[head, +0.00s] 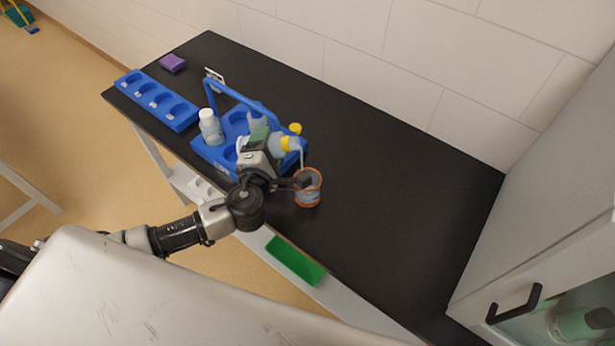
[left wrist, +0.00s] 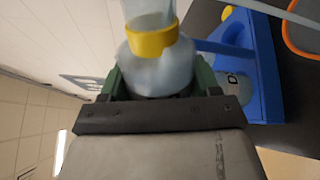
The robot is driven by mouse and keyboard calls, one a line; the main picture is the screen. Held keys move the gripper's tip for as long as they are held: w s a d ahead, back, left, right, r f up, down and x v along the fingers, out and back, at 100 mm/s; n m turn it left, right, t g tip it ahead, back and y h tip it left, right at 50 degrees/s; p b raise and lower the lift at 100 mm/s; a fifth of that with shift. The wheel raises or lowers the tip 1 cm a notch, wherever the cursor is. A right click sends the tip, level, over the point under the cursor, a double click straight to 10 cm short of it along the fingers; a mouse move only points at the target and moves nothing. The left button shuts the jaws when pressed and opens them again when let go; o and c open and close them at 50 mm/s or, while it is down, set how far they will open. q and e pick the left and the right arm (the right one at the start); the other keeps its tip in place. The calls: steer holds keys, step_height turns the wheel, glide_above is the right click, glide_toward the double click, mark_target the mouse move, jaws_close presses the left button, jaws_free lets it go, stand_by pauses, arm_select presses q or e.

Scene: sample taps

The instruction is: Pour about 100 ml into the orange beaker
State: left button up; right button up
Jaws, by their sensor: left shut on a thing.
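My left gripper (head: 266,141) is shut on a translucent bottle with a yellow collar (head: 290,144). The bottle is tilted with its mouth to the right, and its pale body also shows between the green fingers in the left wrist view (left wrist: 160,72). A thin pale streak, which looks like liquid, runs down from the mouth towards the orange beaker (head: 309,197). The beaker is clear with an orange rim and stands upright on the black bench. Its level is too small to read, and part of it is hidden by my wrist. Its rim also shows in the left wrist view (left wrist: 289,42).
A blue carrier (head: 205,150) with a handle holds a white-capped bottle (head: 209,126) and has a yellow cap (head: 295,128) near it. A blue tray (head: 150,98) and purple block (head: 172,63) lie farther left. The bench (head: 410,190) is clear on the right.

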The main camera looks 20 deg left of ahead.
arm_select(q)
steer(key=shift+d+f+m+p, duration=0.4)
steer(key=shift+f+m+p, duration=0.25)
steer(key=shift+f+m, duration=0.05)
stand_by(1.5)
steer(key=shift+f+p, duration=0.1)
steer(key=shift+p, duration=0.3)
stand_by(0.4)
